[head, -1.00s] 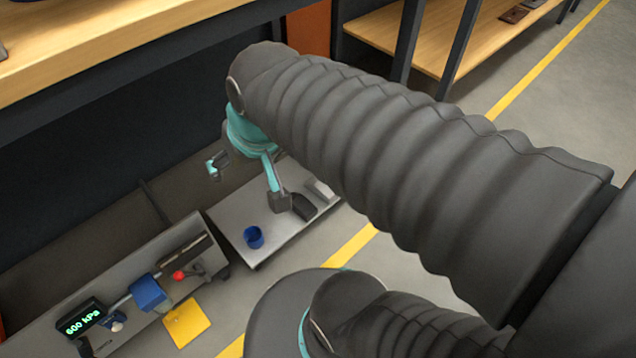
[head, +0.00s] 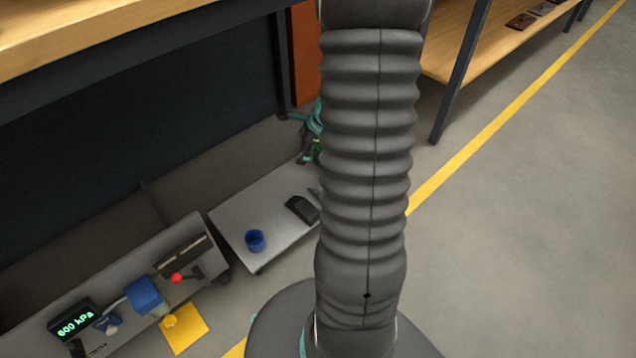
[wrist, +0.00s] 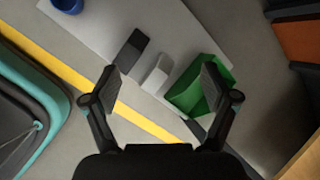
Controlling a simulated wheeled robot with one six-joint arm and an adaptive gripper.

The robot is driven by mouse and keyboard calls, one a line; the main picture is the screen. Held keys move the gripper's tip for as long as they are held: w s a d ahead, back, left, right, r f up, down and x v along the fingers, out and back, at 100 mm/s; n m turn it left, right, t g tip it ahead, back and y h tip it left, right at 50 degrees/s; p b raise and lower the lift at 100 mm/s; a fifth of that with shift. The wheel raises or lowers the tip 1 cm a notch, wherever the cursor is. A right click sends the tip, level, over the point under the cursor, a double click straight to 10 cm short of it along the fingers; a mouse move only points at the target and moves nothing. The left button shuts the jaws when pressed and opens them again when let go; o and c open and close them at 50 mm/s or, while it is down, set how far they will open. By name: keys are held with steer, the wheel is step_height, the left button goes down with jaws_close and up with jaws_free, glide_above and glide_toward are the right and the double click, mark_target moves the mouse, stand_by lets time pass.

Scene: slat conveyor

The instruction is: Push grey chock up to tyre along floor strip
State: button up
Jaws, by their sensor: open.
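A pale grey block (wrist: 157,73), perhaps the grey chock, lies on a light grey board (head: 232,222). It shows in the wrist view between my fingers; in the head view my arm mostly hides it. A darker block (wrist: 131,50), black and grey, lies beside it and also shows in the head view (head: 302,209). My gripper (wrist: 160,76) is open and empty, its fingers wide apart in the wrist view. I cannot make out a tyre. A yellow floor strip (wrist: 70,65) runs past the board in the wrist view.
A green box (wrist: 201,85) is by the right finger in the wrist view. A blue cup (head: 254,240) stands on the board. A bench (head: 120,275) with a 600 kPa display (head: 76,322) and red knob is left. A yellow plate (head: 186,330) lies nearby. Open floor is right.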

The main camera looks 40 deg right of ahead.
steer(key=s+d+f+m, duration=0.2)
steer(key=d+f+m, duration=0.25)
steer(key=f, duration=0.35)
steer(key=s+d+f+m, duration=0.3)
steer(key=d+f+m, duration=0.1)
steer(key=d+f, duration=0.25)
steer(key=shift+g+h, duration=0.5)
steer(key=b+x, duration=0.1)
steer(key=x, duration=0.2)
steer(key=b+x, duration=0.1)
steer(key=x, duration=0.1)
steer(key=a+b+x, duration=0.1)
steer(key=x, duration=0.2)
steer(key=shift+w+f+b, duration=0.1)
steer(key=shift+f+b, duration=0.15)
steer(key=shift+b, duration=0.05)
steer(key=shift+a+b+x, duration=0.1)
steer(key=shift+b+x, duration=0.4)
steer(key=shift+x, duration=1)
steer(key=shift+a+b+x, duration=0.15)
steer(key=shift+b+x, duration=0.3)
steer(key=shift+x, duration=1.05)
steer(key=shift+c, duration=0.2)
steer(key=shift+r, duration=0.1)
steer(key=c, duration=1.4)
steer(key=shift+r, duration=0.1)
